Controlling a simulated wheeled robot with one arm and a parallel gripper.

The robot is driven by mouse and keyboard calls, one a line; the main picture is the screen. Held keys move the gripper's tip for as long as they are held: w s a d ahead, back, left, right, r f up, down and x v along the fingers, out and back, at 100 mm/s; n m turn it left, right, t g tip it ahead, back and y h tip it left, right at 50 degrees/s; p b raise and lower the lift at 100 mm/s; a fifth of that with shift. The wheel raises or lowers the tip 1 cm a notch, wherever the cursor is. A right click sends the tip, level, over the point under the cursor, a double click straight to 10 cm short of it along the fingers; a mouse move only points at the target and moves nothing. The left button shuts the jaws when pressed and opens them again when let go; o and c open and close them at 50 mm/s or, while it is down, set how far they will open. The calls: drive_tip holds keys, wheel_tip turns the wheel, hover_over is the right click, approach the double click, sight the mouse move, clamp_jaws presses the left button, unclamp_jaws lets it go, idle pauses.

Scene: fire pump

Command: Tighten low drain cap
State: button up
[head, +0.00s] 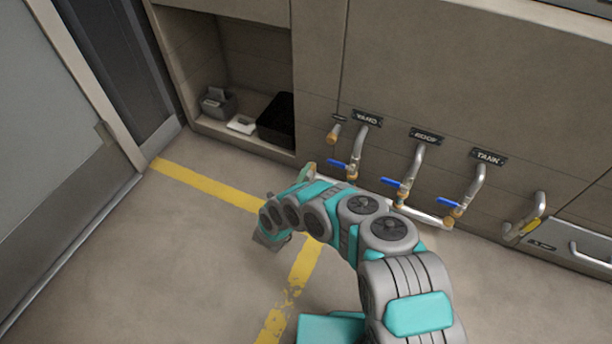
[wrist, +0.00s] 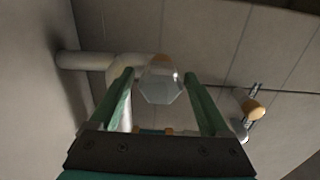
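In the wrist view, a pale hexagonal cap (wrist: 160,84) with an orange-brown part above it shows between the two green fingers of my gripper (wrist: 159,76). The fingers are apart, with a narrow gap visible on each side of the cap. I cannot tell how far the cap is beyond the fingertips. A pale bent pipe (wrist: 90,61) runs from the left wall to behind the left finger. In the head view, my arm bends down to the left, and its end is low above the floor in front of the panel. My fingertips and the cap are not clear there.
Three pipes with blue-handled valves (head: 338,164) stick out along the panel under YARD, ROOF and TANK labels. A small brass fitting (head: 334,134) sits left of them. An open niche (head: 240,60) holds a black bin (head: 277,117). The floor to the left is clear.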

drive_tip(key=shift+o, duration=0.3)
drive_tip(key=v, duration=0.7)
drive_tip(key=shift+s+a, duration=0.15)
drive_tip(key=shift+s, duration=0.2)
